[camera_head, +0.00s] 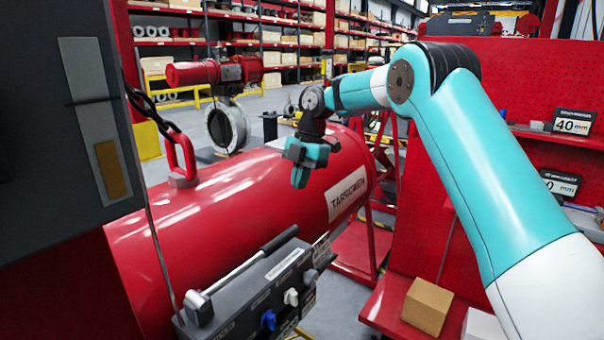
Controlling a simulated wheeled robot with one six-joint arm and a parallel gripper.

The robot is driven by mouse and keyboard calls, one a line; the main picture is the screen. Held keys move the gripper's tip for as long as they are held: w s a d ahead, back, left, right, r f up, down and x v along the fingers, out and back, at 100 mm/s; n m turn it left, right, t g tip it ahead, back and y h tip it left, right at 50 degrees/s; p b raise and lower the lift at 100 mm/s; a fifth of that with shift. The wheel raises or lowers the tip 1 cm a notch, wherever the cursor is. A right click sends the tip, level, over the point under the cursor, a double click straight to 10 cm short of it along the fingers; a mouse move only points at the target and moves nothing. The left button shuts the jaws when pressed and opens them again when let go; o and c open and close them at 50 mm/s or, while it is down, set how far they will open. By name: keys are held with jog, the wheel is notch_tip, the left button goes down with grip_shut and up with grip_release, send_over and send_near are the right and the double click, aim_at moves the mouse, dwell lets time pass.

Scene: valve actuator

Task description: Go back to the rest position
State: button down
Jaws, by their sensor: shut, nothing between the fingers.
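My gripper (304,158) is dark with teal fingers and hangs at the end of my teal and white arm. It is near the middle of the view, in front of or above the far part of the big red actuator cylinder (235,215). The fingers look closed, with nothing visible between them. I cannot tell the exact gap between gripper and cylinder. A grey control box (265,290) with a lever (240,270), a blue knob (268,320) and a white knob (291,297) sits at the cylinder's near side.
A red lifting shackle (181,155) with a chain stands on the cylinder. A dark cabinet (60,200) fills the left. A red pegboard (540,80) with shelves is at right, with a cardboard box (426,306) low down. A red valve actuator (215,72) stands behind.

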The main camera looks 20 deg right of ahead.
jog(key=s+a+r+m+b, duration=0.1)
jog(key=s+a+r+m, duration=0.25)
jog(key=s+a, duration=0.4)
jog(key=s+a+r+m+b, duration=0.15)
jog(key=s+a+m, duration=0.3)
jog(key=s, duration=0.55)
jog(key=s+f+m, duration=0.2)
jog(key=s+m, duration=0.2)
jog(key=s, duration=0.6)
jog(key=s+f+m+y, duration=0.1)
jog(key=s+m, duration=0.3)
jog(key=s, duration=0.5)
jog(key=shift+s+a+f+m+t, duration=0.3)
jog(key=shift+s+f+m, duration=0.1)
jog(key=shift+f, duration=0.5)
